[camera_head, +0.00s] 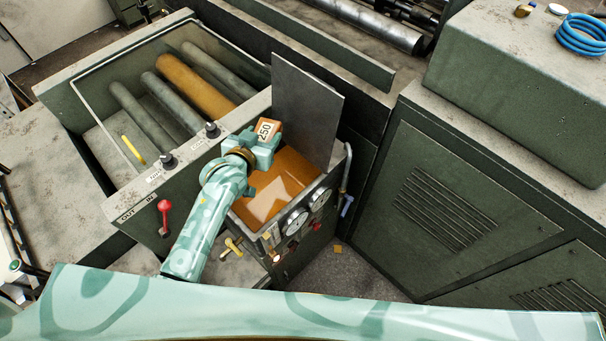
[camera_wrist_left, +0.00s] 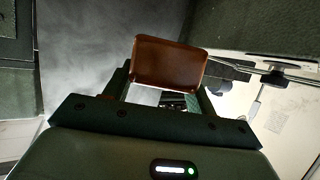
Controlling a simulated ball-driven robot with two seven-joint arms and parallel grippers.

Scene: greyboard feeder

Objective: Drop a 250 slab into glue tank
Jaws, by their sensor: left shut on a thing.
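My left gripper (camera_head: 262,148) is shut on a brown slab (camera_head: 267,130) whose pale face reads "250". It holds the slab above the far left part of the glue tank (camera_head: 240,208), clear of the amber glue (camera_head: 272,187). In the left wrist view the slab (camera_wrist_left: 169,63) sits between the two fingers of the left gripper (camera_wrist_left: 165,95), its brown side facing the camera. The tank is open, with its grey lid plate (camera_head: 306,108) standing upright at the back. My right gripper is not in view.
Dials (camera_head: 297,222) and a bent pipe (camera_head: 346,172) line the tank's front and right side. A roller box (camera_head: 100,58) with a red lever (camera_head: 164,207) stands to the left. A green cabinet (camera_head: 450,200) fills the right.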

